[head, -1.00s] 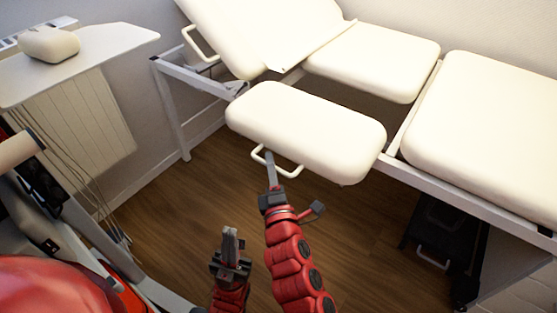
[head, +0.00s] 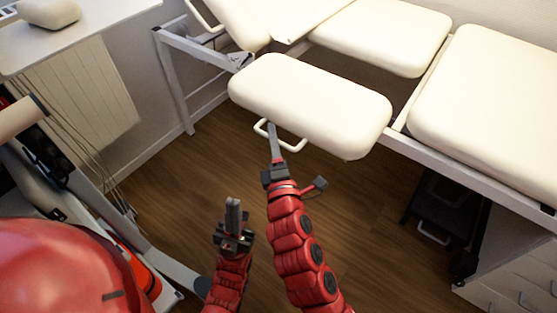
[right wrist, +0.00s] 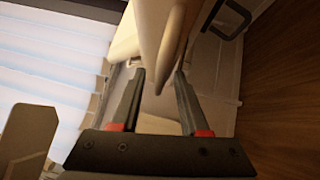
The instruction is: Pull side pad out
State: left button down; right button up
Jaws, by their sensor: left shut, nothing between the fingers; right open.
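The side pad (head: 310,100) is a cream cushion beside the treatment table's near side, with a white loop handle (head: 293,142) under its near edge. My right gripper (head: 271,127) is at the left part of this handle. In the right wrist view its fingers (right wrist: 160,92) are apart, with a cream, rounded part (right wrist: 165,40) between and beyond the tips. I cannot tell whether they touch it. My left gripper (head: 233,205) is shut and empty, low over the floor, left of my right arm and apart from the pad.
The treatment table's larger pads (head: 490,95) and white frame (head: 170,75) stand behind and to the right. A black unit (head: 445,205) stands beneath at right. A white side table (head: 90,35) is at upper left. Wooden floor (head: 390,240) is open in front.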

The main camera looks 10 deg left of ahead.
jog(key=p+v, duration=0.2)
jog(key=v, duration=1.5)
jog(key=shift+f, duration=0.1)
